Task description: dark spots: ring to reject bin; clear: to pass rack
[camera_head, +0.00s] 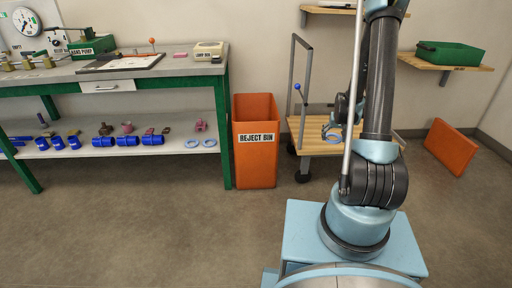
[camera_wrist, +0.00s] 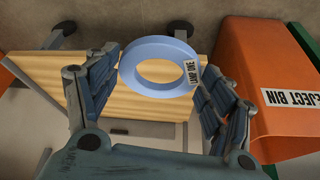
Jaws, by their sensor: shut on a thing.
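My gripper (camera_wrist: 162,62) is shut on a pale blue ring (camera_wrist: 146,43) that carries a white label reading something like "LAMP ONE". The ring's face toward the wrist camera looks plain, with no dark spots I can make out; its far side is hidden. In the head view my gripper (camera_head: 335,124) is small and partly behind my arm, in front of the wooden cart. The orange reject bin (camera_head: 256,153) stands on the floor left of it. It also shows in the wrist view (camera_wrist: 265,110), at the right. I cannot tell which surface is the pass rack.
A wooden-decked cart (camera_head: 308,131) stands behind my gripper. A green-framed workbench (camera_head: 130,72) at the left has blue fittings and rings (camera_head: 192,144) on its lower shelf. An orange panel-like object (camera_head: 452,147) leans at the right. A wall shelf (camera_head: 445,64) holds a green case. The front floor is clear.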

